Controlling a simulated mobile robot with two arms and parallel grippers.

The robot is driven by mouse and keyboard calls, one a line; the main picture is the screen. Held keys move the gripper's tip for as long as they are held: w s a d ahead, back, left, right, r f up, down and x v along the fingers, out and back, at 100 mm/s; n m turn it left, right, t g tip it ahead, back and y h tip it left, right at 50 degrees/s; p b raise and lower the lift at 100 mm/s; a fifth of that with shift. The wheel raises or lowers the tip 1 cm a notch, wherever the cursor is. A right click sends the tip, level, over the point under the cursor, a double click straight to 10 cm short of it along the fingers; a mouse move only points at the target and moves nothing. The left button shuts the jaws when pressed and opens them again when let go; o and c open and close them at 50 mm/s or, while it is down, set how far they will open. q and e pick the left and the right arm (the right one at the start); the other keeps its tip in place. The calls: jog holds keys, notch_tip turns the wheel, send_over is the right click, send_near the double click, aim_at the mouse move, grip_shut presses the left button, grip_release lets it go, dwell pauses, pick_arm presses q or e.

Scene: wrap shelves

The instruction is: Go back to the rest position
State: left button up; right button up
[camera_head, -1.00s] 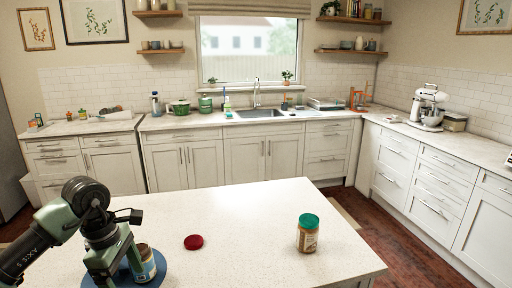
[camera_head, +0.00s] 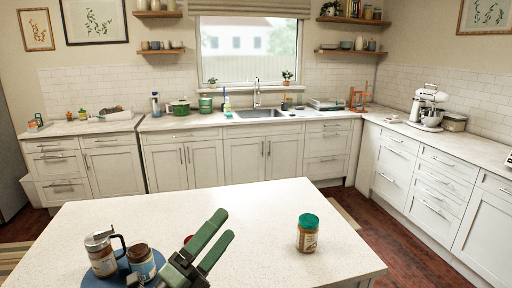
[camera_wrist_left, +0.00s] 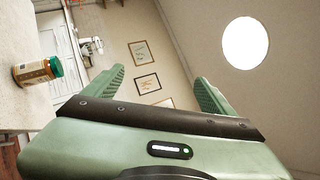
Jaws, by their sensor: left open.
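My left gripper (camera_head: 225,223) is over the front of the island, its two green fingers spread apart and pointing up and to the right. Nothing is between them. In the left wrist view the fingers (camera_wrist_left: 159,78) are also apart and empty, with walls and ceiling beyond. A jar with a green lid (camera_head: 307,237) stands upright on the island, right of the gripper and apart from it; it also shows in the left wrist view (camera_wrist_left: 33,73). A red lid (camera_head: 188,239) is mostly hidden behind the gripper. My right gripper is not in view.
The island top (camera_head: 250,200) is clear behind. A counter with a sink (camera_head: 260,114) runs along the back.

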pick_arm(q)
jog(key=s+a+f+n+g+y, duration=0.2)
jog(key=a+f+n+y, duration=0.55)
jog(key=f+n, duration=0.3)
jog(key=s+a+f+n+g+y, duration=0.1)
jog(key=s+a+f+n+y, duration=0.1)
jog(key=a+f+n+y, duration=0.6)
jog(key=s+d+f+n+g+h, duration=0.1)
jog(key=s+f+n+g, duration=0.3)
jog(key=s+f+g, duration=0.55)
jog(key=s+d+f+n+g, duration=0.15)
jog(key=s+f+n, duration=0.45)
jog(key=s, duration=0.8)
notch_tip(320, 180, down, 27)
jog(key=m+g, duration=0.2)
jog(key=s+a+f, duration=0.3)
jog(key=s+f, duration=1.3)
jog(key=s, duration=0.1)
jog(key=shift+s+a+g, duration=0.2)
jog(key=shift+s+g, duration=0.05)
jog(key=shift+g, duration=0.15)
